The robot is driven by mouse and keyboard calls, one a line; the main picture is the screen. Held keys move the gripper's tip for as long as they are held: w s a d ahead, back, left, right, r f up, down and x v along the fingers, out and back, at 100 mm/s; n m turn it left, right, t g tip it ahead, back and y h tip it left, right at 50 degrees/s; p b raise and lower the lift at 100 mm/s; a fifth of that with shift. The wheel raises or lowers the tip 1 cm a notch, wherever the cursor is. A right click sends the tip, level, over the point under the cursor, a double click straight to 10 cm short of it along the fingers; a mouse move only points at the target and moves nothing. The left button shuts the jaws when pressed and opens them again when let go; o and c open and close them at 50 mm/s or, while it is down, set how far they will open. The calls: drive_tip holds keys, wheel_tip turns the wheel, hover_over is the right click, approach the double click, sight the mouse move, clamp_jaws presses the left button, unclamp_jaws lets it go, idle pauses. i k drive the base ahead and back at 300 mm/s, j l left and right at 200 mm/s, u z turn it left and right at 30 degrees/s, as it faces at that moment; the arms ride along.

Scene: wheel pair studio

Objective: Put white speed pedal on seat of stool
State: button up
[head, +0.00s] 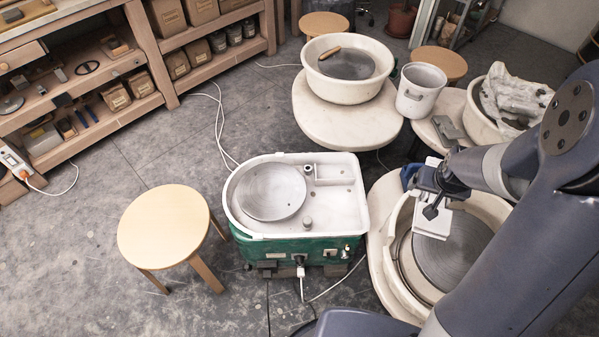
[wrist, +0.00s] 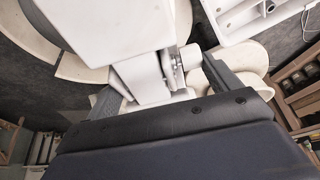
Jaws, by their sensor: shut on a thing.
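The white speed pedal (head: 432,222) hangs from my gripper (head: 436,186) in the head view, above the grey wheel head of the right-hand pottery wheel. My gripper is shut on it. In the wrist view the pedal (wrist: 105,28) fills the upper middle, and its narrower part sits between the fingers of my gripper (wrist: 165,88). The nearest stool (head: 163,226) has a round, pale wooden seat and stands at the left front, well left of my gripper. Its seat is bare.
A green and white pottery wheel (head: 300,195) stands between the stool and my arm. A cream wheel (head: 345,100), a white bucket (head: 420,90) and two more stools (head: 324,24), (head: 440,63) stand behind. Shelves (head: 90,85) line the left. White cables cross the grey floor.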

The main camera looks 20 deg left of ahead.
sight(162, 227)
drive_tip(key=j+u, duration=0.45)
drive_tip(key=j, duration=2.6)
